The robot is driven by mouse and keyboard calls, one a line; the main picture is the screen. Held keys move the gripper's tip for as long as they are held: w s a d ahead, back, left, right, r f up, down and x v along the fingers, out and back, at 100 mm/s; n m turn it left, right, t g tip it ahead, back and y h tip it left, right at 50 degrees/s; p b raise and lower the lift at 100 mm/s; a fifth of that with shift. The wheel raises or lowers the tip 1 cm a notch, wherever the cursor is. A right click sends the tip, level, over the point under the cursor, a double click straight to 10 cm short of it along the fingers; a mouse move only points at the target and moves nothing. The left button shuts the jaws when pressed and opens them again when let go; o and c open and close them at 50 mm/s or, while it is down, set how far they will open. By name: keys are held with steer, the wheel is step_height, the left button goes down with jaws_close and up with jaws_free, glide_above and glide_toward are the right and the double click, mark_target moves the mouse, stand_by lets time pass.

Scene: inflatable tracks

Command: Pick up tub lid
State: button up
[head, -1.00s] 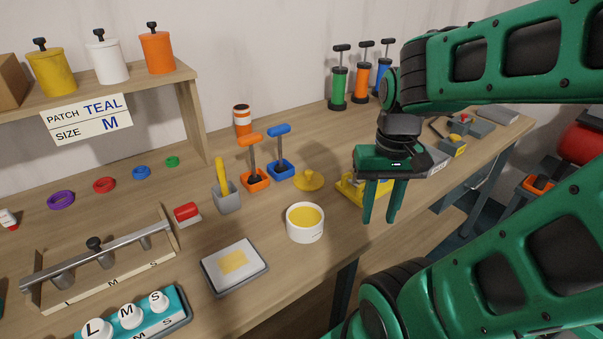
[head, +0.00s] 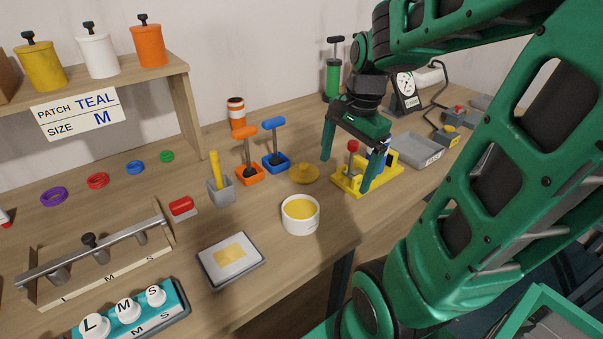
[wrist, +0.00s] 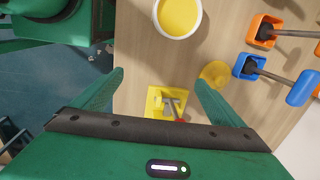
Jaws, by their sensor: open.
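The tub lid (head: 304,173) is a yellow disc with a small knob, lying flat on the bench behind the white tub (head: 300,214), which holds something yellow. In the wrist view the lid (wrist: 215,73) lies just beyond the tip of the right finger, which covers part of its edge. My gripper (head: 347,170) is open and empty, pointing down above the yellow base with the red-knobbed lever (head: 352,182), to the right of the lid. The wrist view shows the two spread fingers (wrist: 158,80) with that yellow base (wrist: 160,103) between them.
An orange-handled tool (head: 248,160) and a blue-handled tool (head: 275,148) stand in holders left of the lid. A grey tray (head: 415,150) and a dial scale (head: 404,95) lie to the right. The bench's front edge is near the tub.

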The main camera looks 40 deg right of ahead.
mark_target(306, 164)
steer(key=w+d+m+t, duration=0.1)
steer(key=w+d+m, duration=0.1)
steer(key=w+m, duration=1.2)
steer(key=shift+y, duration=0.4)
steer(key=x, duration=1.1)
steer(key=shift+w+d, duration=0.2)
steer(key=shift+w, duration=0.05)
steer(key=shift+r, duration=0.1)
steer(key=shift+c, duration=0.4)
steer(key=c, duration=1)
